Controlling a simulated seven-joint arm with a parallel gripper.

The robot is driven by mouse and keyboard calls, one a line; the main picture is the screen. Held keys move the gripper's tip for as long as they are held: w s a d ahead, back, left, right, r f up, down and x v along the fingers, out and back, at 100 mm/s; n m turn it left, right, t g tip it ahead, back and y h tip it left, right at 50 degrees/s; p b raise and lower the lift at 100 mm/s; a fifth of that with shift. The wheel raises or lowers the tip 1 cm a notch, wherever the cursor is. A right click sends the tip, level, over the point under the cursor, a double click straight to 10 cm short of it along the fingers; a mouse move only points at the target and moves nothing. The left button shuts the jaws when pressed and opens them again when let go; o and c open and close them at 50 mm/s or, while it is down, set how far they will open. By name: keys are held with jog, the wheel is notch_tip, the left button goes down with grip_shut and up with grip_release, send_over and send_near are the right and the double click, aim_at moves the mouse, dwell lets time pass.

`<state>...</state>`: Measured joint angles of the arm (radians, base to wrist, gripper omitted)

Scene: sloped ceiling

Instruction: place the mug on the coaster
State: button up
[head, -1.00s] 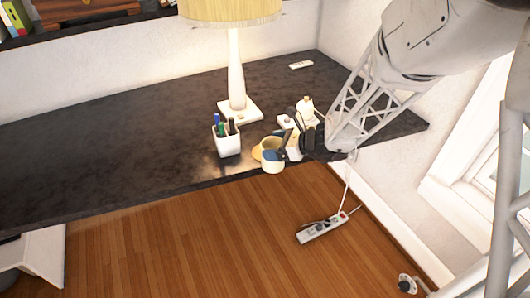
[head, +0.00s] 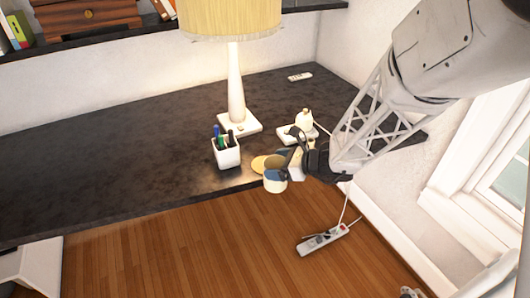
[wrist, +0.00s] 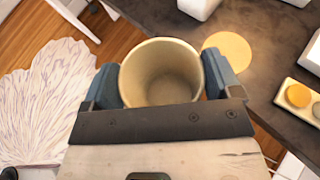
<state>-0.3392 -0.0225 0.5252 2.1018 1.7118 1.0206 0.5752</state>
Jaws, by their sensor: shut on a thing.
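My gripper (wrist: 163,84) is shut on the cream mug (wrist: 160,58), one blue-grey finger on each side of it. In the wrist view I look down into the mug, which is empty. In the head view the mug (head: 275,186) is at the front edge of the dark desk, and my gripper (head: 282,172) partly hides it. The round tan coaster (wrist: 228,52) lies on the desk, up and right of the mug in the wrist view. In the head view the coaster (head: 260,164) shows just behind the mug, partly covered. I cannot tell the mug's height above the desk.
A white pen holder (head: 227,154) stands left of the coaster, with the lamp (head: 237,90) behind it. A white tray (head: 285,131) with small items is behind my gripper. The desk's left side is clear. A power strip (head: 323,240) lies on the wooden floor.

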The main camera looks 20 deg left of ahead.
jog(key=w+a+f, duration=0.1)
jog(key=w+a, duration=0.7)
jog(key=w, duration=0.4)
jog(key=shift+w+f, duration=0.2)
jog(key=shift+w, duration=0.2)
jog(key=shift+f, duration=1.75)
jog(key=shift+f, duration=0.1)
jog(key=o, duration=1.2)
jog(key=shift+d, duration=0.1)
jog(key=v, duration=1.2)
